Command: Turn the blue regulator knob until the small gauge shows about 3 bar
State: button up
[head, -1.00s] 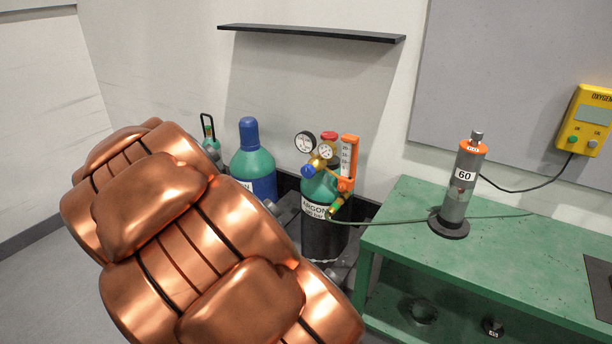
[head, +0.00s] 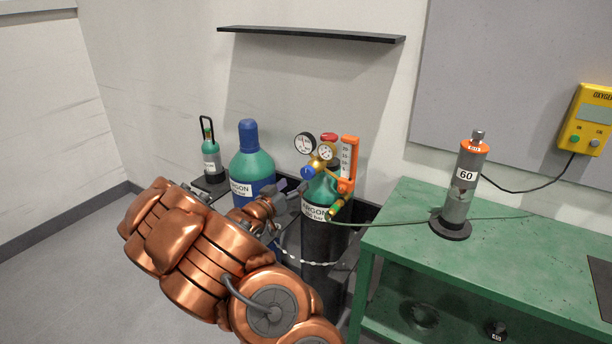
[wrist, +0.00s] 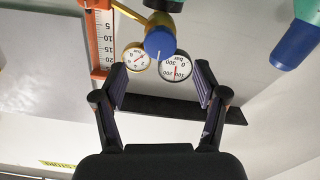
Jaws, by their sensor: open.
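The blue regulator knob (head: 307,171) sits at the front of a brass regulator on the argon cylinder (head: 322,238). The small gauge (head: 325,152) is just above and right of it; its needle is too small to read surely. In the upside-down wrist view the knob (wrist: 159,40) is at top centre, with the small gauge (wrist: 136,58) left of it. My gripper (wrist: 160,76) is open, its two fingers spread and empty. The knob lies ahead of the fingers, roughly centred between them and apart from them. In the head view my gripper (head: 287,197) is lower left of the knob, partly hidden.
The larger gauge (head: 305,143) and an orange flowmeter (head: 349,157) flank the small gauge. A blue-capped cylinder (head: 252,165) stands left. A hose (head: 385,224) runs to the green bench (head: 520,235) at right. A black shelf (head: 310,34) is above, with free wall between.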

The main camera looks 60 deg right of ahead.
aim_at(306, 174)
jog(key=shift+d+r+p, duration=0.15)
jog(key=shift+d+p, duration=0.25)
jog(key=shift+d, duration=1.35)
jog(key=shift+w+d+p, duration=0.15)
jog(key=shift+d+p, duration=0.3)
jog(key=shift+d, duration=1.55)
jog(key=shift+d, duration=0.1)
jog(key=c, duration=1.1)
jog(key=shift+c, duration=0.2)
